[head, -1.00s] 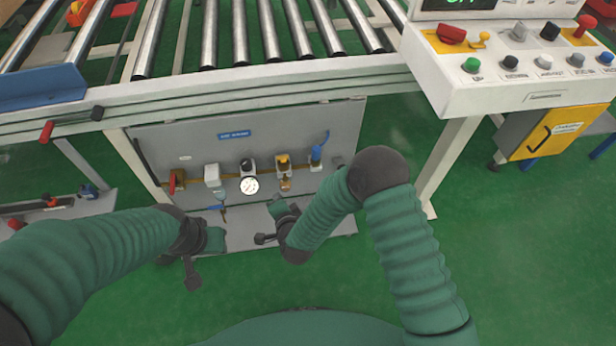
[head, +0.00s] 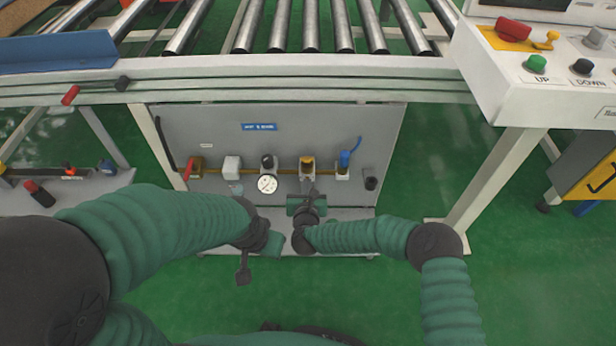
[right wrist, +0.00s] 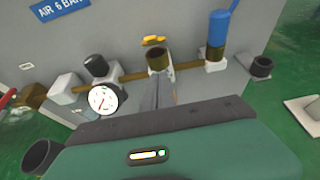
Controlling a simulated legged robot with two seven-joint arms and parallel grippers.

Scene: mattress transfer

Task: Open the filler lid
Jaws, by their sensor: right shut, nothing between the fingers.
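The unit with the yellow-topped cap (head: 307,162), which seems to be the filler lid, is on the brass pipe of the grey panel. The yellow part (right wrist: 153,40) also shows in the right wrist view, just above a brown round body (right wrist: 158,60). Whether the lid is open or closed is unclear. My right gripper (head: 311,187) is just below this unit. Its fingers (right wrist: 158,80) are shut and empty, with tips close to the brown body; contact cannot be told.
A gauge (head: 267,184) and white block (head: 232,166) sit left of the unit. A red lever (head: 190,168) is at the far left. The roller conveyor frame (head: 280,78) overhangs the panel.

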